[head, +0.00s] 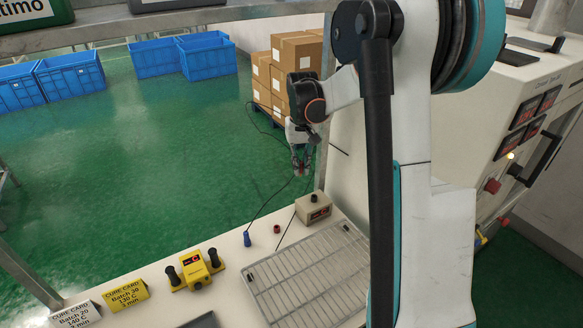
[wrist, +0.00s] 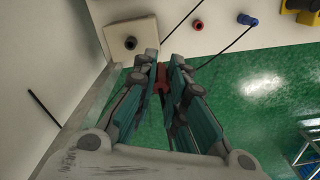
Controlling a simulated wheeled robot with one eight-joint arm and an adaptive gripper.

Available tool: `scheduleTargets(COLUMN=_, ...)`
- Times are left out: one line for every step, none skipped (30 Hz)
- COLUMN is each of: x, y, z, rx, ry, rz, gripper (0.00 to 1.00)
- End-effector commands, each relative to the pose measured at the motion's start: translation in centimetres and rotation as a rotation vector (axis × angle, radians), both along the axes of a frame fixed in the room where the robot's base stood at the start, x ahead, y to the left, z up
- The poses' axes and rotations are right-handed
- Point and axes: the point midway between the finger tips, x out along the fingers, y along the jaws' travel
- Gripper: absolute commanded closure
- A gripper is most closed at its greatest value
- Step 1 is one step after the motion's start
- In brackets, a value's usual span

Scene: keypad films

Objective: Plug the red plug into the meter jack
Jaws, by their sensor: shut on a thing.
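My gripper (head: 302,170) is shut on the red plug (wrist: 162,77), which shows between the fingers in the wrist view. In the head view the gripper hangs over the green floor, just beyond the bench's far edge and the meter. The meter is a beige box (head: 318,212) with a dark display on its front. Its dark round jack (head: 313,198) is on top; it also shows in the wrist view (wrist: 130,42), up and left of the fingertips. The plug is apart from the jack. Its tip is partly hidden by the fingers.
A blue plug (head: 247,239) and a small red piece (head: 277,229) stand on the bench left of the meter. A dark cable runs from the blue plug toward my gripper. A wire rack (head: 310,275) lies in front, and a yellow device (head: 194,270) stands to the left.

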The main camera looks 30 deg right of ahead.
Motion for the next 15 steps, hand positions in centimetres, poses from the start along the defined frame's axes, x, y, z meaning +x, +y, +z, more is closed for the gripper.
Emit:
scheduleTargets(x=0.0, y=-0.6, z=0.0, rx=0.000, ry=0.000, rz=-0.002, gripper=1.00)
scheduleTargets(x=0.0, y=-0.9, z=0.0, rx=0.000, ry=0.000, rz=-0.002, gripper=1.00)
scheduleTargets(x=0.0, y=-1.4, z=0.0, rx=0.000, ry=0.000, rz=-0.001, gripper=1.00)
scheduleTargets(x=0.0, y=-1.7, z=0.0, rx=0.000, ry=0.000, rz=-0.001, gripper=1.00)
scheduleTargets(x=0.0, y=-2.0, z=0.0, rx=0.000, ry=0.000, rz=-0.002, gripper=1.00)
scheduleTargets(x=0.0, y=-2.5, z=0.0, rx=0.000, ry=0.000, rz=-0.002, gripper=1.00)
scheduleTargets(x=0.0, y=-2.8, z=0.0, rx=0.000, ry=0.000, rz=-0.002, gripper=1.00)
scheduleTargets(x=0.0, y=-3.1, z=0.0, rx=0.000, ry=0.000, rz=-0.002, gripper=1.00)
scheduleTargets(x=0.0, y=-3.5, z=0.0, rx=0.000, ry=0.000, rz=-0.001, gripper=1.00)
scheduleTargets(x=0.0, y=-3.9, z=0.0, rx=0.000, ry=0.000, rz=-0.001, gripper=1.00)
scheduleTargets(x=0.0, y=-4.2, z=0.0, rx=0.000, ry=0.000, rz=-0.002, gripper=1.00)
scheduleTargets(x=0.0, y=-4.6, z=0.0, rx=0.000, ry=0.000, rz=-0.002, gripper=1.00)
scheduleTargets(x=0.0, y=-4.9, z=0.0, rx=0.000, ry=0.000, rz=-0.002, gripper=1.00)
scheduleTargets(x=0.0, y=-5.1, z=0.0, rx=0.000, ry=0.000, rz=-0.001, gripper=1.00)
scheduleTargets(x=0.0, y=-5.4, z=0.0, rx=0.000, ry=0.000, rz=-0.001, gripper=1.00)
